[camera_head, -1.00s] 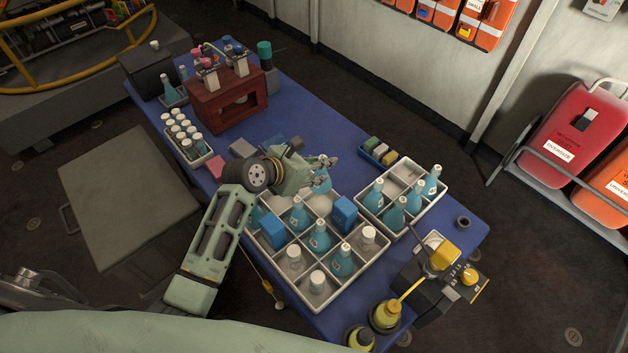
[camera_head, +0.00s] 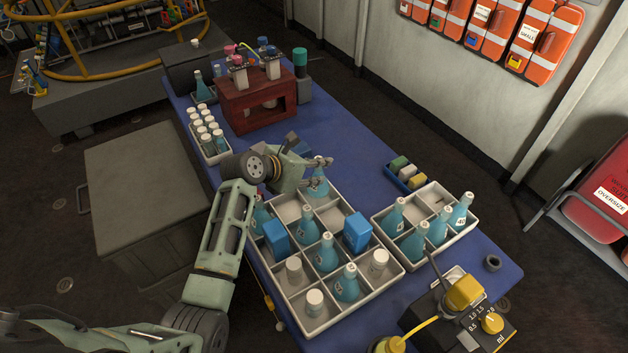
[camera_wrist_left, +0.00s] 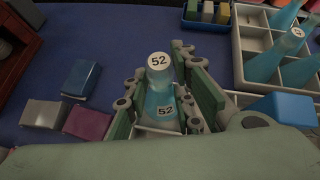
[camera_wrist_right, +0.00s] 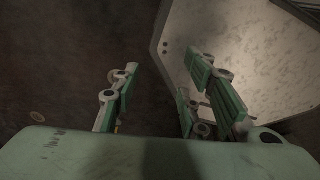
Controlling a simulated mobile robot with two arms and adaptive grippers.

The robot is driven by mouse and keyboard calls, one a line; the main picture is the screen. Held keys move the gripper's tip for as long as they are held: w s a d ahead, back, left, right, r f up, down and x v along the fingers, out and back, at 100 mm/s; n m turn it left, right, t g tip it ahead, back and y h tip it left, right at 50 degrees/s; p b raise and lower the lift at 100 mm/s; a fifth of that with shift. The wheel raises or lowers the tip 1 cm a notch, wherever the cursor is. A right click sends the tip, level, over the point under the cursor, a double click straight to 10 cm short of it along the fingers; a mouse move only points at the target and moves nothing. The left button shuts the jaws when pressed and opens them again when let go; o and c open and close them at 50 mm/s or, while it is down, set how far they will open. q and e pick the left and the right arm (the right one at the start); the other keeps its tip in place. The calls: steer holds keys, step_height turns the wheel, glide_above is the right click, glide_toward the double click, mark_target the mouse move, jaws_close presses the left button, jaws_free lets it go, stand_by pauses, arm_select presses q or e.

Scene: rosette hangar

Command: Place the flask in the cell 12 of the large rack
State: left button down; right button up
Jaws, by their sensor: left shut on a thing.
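My left gripper (camera_head: 318,165) is shut on a teal flask (camera_head: 318,185) with a white cap. In the left wrist view the flask (camera_wrist_left: 160,95) stands upright between the fingers and is marked 52 on its cap and front. It is at the far end of the large white rack (camera_head: 332,217); I cannot tell whether its base is inside a cell, since it is hidden. The large rack holds several teal flasks, two blue boxes and some white-capped jars, with some empty cells. My right gripper (camera_wrist_right: 155,95) shows only in its wrist view, open and empty over dark floor.
A smaller white rack (camera_head: 440,240) with teal flasks stands to the right, beside a blue tray of coloured blocks (camera_head: 402,180). A brown stand (camera_head: 258,100) and a tray of white-capped vials (camera_head: 208,135) are farther back. A dosing device (camera_head: 465,310) is at front right.

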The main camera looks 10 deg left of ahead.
arm_select(q)
steer(key=shift+f, duration=1.9)
steer(key=c, duration=1.5)
jaws_free()
steer(key=shift+f, duration=0.15)
steer(key=shift+s+r, duration=0.15)
steer(key=shift+r, duration=0.1)
steer(key=v, duration=1.1)
steer(key=shift+s+a+r, duration=0.15)
steer(key=shift+s+a, duration=0.05)
steer(key=shift+s, duration=0.1)
